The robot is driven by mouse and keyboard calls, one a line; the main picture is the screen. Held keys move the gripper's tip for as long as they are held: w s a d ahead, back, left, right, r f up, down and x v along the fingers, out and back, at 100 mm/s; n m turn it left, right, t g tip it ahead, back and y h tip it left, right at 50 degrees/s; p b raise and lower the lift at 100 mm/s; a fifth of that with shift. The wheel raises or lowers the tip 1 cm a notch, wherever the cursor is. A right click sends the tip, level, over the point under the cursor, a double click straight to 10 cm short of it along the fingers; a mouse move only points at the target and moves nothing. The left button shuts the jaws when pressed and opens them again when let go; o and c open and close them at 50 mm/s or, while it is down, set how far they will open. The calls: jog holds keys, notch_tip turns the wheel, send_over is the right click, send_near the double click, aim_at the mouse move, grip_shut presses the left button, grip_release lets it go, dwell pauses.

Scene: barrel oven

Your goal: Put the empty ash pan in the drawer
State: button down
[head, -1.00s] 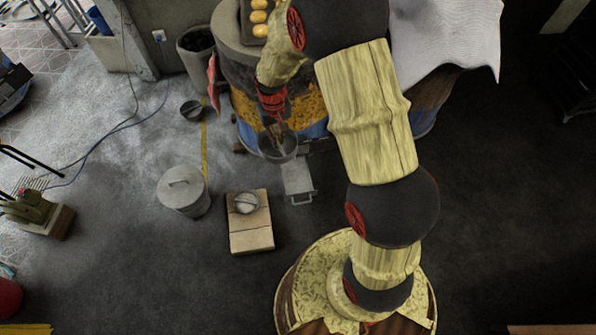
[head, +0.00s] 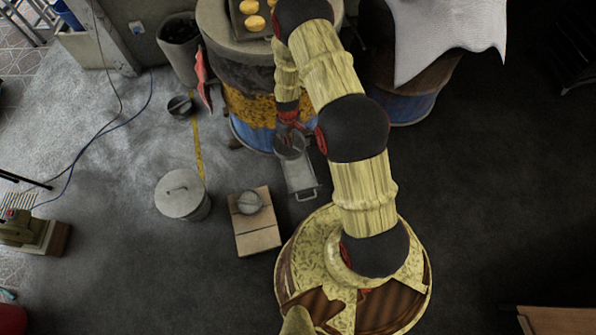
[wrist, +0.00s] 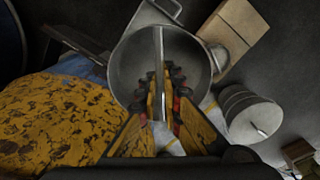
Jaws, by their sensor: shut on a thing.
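The ash pan (head: 291,147) is a round grey metal bowl with a bar across its top. My gripper (head: 287,128) is shut on that bar, also seen in the wrist view (wrist: 160,92). The pan's visible inside (wrist: 130,68) looks bare. The drawer (head: 299,175) is a grey metal tray, pulled out from the foot of the yellow and blue barrel oven (head: 252,108), with a loop handle at its front. The pan hangs over the drawer's oven-side end and hides that part. I cannot tell whether they touch.
A lidded metal bin (head: 182,196) and a wooden block (head: 257,236) with a round metal object (head: 249,203) stand left of the drawer. A small dark pot (head: 180,106) lies on the floor farther left.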

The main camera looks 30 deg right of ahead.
jog(key=s+d+f+n, duration=0.1)
jog(key=s+f+n, duration=0.1)
jog(key=s+f, duration=0.5)
jog(key=s+d+f+n, duration=0.1)
jog(key=s+f+n, duration=0.1)
jog(key=f, duration=0.8)
jog(key=s+d+f+n, duration=0.1)
jog(key=s+f+n, duration=0.1)
jog(key=s+f, duration=0.5)
jog(key=b, duration=0.7)
send_near(300, 177)
jog(key=shift+s, duration=0.15)
jog(key=shift+f, duration=0.35)
jog(key=shift+w+f+b, duration=0.15)
jog(key=shift+f+b, duration=0.25)
jog(key=shift+f, duration=0.4)
jog(key=shift+w+f+b, duration=0.15)
jog(key=shift+f+b, duration=0.25)
jog(key=shift+f, duration=0.35)
jog(key=shift+f, duration=0.1)
jog(key=c, duration=2)
grip_release()
